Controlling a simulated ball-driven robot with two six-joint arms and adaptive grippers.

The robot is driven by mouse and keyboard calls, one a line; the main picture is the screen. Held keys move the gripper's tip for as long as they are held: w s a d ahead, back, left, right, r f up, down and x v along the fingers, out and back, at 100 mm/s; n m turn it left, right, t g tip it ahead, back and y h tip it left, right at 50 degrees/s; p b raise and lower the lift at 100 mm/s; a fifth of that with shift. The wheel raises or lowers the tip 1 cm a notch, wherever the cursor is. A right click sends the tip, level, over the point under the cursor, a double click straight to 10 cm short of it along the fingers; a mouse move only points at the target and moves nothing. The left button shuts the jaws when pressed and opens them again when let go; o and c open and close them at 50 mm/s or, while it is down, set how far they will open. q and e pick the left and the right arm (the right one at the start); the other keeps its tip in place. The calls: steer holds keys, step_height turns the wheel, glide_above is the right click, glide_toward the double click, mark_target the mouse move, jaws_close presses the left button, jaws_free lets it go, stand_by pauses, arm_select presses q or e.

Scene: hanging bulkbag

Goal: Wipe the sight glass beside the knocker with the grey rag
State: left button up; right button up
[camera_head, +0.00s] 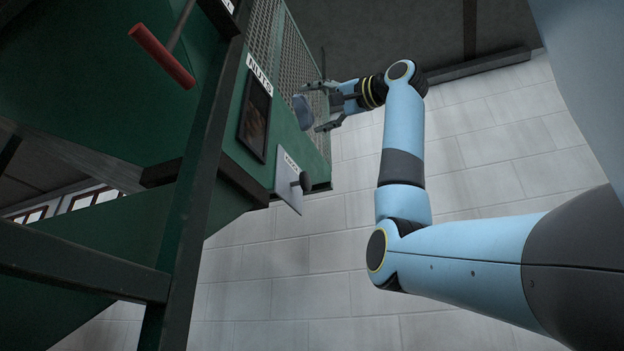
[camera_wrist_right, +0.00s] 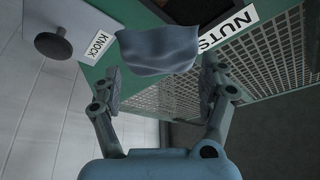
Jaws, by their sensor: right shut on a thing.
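My right gripper (camera_head: 319,107) is shut on the grey rag (camera_head: 303,112), which sticks out ahead of the fingers; the rag also shows in the right wrist view (camera_wrist_right: 158,50). The sight glass (camera_head: 255,118) is a dark-framed brownish window on the green panel below the NUTS label. The rag appears to the right of the glass in the head view; contact cannot be told. In the wrist view the rag hides part of the glass. The knocker (camera_head: 304,181) is a dark round knob on a pale plate, lower right of the glass. My left gripper is not in view.
A wire mesh guard (camera_head: 285,60) stands beside the panel, close to my right gripper. A dark green post (camera_head: 200,170) and a red handle (camera_head: 161,56) are at the left. Open space lies before the white block wall (camera_head: 300,270).

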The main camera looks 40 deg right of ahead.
steer(key=shift+w+a, duration=0.1)
steer(key=shift+w, duration=0.05)
steer(key=shift+y, duration=0.4)
steer(key=s+a+p, duration=0.2)
steer(key=s, duration=0.1)
steer(key=shift+s+a+f, duration=0.25)
steer(key=shift+a+f, duration=0.1)
steer(key=shift+h, duration=0.4)
steer(key=w+f, duration=0.1)
steer(key=f+p, duration=0.1)
steer(key=f, duration=0.1)
steer(key=w+a+f+p, duration=0.1)
steer(key=f, duration=0.1)
steer(key=shift+w+f, duration=0.15)
steer(key=shift+w, duration=0.15)
steer(key=shift+w+a+f, duration=0.1)
steer(key=shift+w, duration=0.15)
steer(key=w+p, duration=0.1)
steer(key=w+a+p, duration=0.1)
steer(key=w, duration=0.1)
steer(key=w+a+p, duration=0.1)
steer(key=w, duration=0.1)
steer(key=shift+a, duration=0.15)
